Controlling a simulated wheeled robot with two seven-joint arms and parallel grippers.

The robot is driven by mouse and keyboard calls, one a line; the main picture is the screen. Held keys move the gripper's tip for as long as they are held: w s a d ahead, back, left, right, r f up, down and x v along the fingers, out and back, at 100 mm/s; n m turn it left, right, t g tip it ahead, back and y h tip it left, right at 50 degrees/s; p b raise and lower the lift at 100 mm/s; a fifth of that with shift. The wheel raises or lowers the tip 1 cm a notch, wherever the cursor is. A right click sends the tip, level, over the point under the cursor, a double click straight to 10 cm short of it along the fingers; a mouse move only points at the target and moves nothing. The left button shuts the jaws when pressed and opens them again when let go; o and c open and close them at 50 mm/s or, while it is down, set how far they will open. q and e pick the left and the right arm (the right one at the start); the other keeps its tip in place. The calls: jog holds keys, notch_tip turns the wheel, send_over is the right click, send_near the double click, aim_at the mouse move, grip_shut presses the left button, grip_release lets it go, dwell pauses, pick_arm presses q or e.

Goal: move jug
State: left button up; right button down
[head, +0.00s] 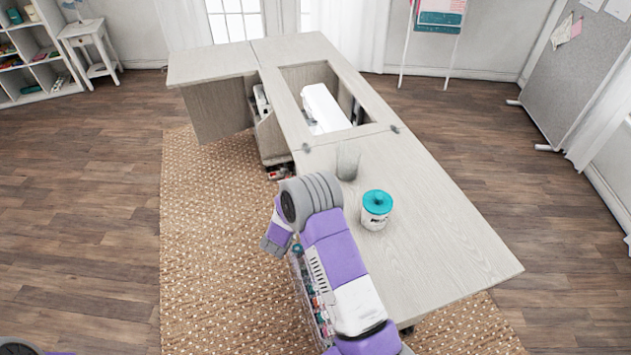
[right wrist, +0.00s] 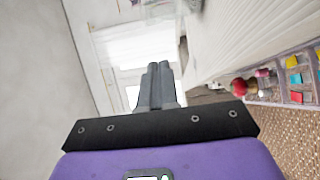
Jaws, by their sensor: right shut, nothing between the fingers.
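A clear, greyish glass vessel (head: 348,161), which looks like the jug, stands upright on the pale wooden cabinet top (head: 440,240), near the front edge of the sewing machine opening. My right arm stands at the left side of the cabinet, with its wrist left of and nearer than the vessel, not touching it as far as I can see. My right gripper (right wrist: 157,85) is shut and empty in the right wrist view, its two fingers together. Its fingertips are hidden in the head view. I do not see the vessel in the right wrist view. My left gripper is out of view.
A white canister with a teal lid (head: 376,210) stands close to the vessel, nearer and to the right. A white sewing machine (head: 324,108) sits in the opening behind. Racks of coloured supplies (right wrist: 295,75) hang along the cabinet's side. The cabinet top's near right is clear.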

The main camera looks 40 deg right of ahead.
jog(key=b, duration=0.2)
send_near(337, 160)
jog(key=w, duration=0.1)
jog(key=w+d, duration=0.1)
jog(key=w, duration=0.2)
jog(key=shift+d+f, duration=0.1)
jog(key=shift+d, duration=0.2)
jog(key=shift+s+d, duration=0.2)
jog(key=shift+d, duration=0.4)
jog(key=shift+s+d, duration=0.15)
jog(key=shift+d, duration=0.45)
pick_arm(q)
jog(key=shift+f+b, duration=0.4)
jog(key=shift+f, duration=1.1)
pick_arm(e)
jog(key=shift+s+d, duration=0.15)
jog(key=shift+d, duration=0.45)
